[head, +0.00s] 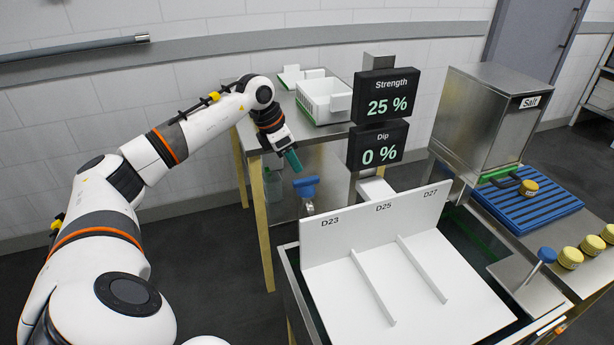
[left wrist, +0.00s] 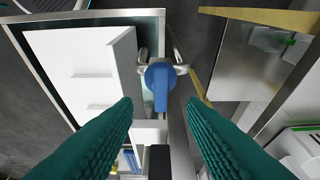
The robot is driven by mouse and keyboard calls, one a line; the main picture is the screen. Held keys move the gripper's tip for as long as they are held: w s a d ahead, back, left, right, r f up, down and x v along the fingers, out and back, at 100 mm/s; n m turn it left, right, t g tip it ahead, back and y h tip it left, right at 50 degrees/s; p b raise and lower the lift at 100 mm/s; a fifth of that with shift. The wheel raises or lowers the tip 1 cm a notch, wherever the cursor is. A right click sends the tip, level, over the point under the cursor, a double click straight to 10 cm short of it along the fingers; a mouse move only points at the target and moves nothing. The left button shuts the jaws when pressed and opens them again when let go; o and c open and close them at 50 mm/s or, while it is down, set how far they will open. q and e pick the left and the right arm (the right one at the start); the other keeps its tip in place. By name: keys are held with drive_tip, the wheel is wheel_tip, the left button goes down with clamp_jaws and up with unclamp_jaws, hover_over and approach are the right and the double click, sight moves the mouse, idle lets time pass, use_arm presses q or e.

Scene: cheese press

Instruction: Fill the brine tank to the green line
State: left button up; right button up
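The brine tank (head: 287,262) is a metal-rimmed tank at the lower centre of the head view, largely covered by a white divided board (head: 420,290) marked D23, D25 and D27. A blue tap handle (head: 306,187) stands at its back left corner; it also shows in the left wrist view (left wrist: 160,82). My left gripper (head: 294,160) is above and slightly left of the handle, apart from it. Its teal fingers (left wrist: 158,125) are open and empty, with the handle seen beyond the gap. The liquid level is hard to tell. My right gripper is out of view.
Signs read Strength 25 % (head: 388,95) and Dip 0 % (head: 378,146). A steel Salt box (head: 490,120), blue rack (head: 525,205), yellow round pieces (head: 570,257) and another blue handle (head: 547,254) are at right. A table with a white crate (head: 325,100) stands behind.

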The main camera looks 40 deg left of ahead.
sight(306, 179)
use_arm(q)
drive_tip(key=x, duration=0.4)
drive_tip(key=shift+w+d+p, duration=0.1)
drive_tip(key=shift+w+p, duration=0.15)
drive_tip(key=shift+p, duration=0.1)
drive_tip(key=x, duration=0.3)
drive_tip(key=shift+w+f+p, duration=0.1)
drive_tip(key=shift+f+p, duration=0.2)
drive_tip(key=shift+p, duration=0.1)
drive_tip(key=shift+w+d+f, duration=0.1)
drive_tip(key=shift+f, duration=0.15)
drive_tip(key=shift+w+f, duration=0.1)
drive_tip(key=shift+f, duration=0.1)
clamp_jaws()
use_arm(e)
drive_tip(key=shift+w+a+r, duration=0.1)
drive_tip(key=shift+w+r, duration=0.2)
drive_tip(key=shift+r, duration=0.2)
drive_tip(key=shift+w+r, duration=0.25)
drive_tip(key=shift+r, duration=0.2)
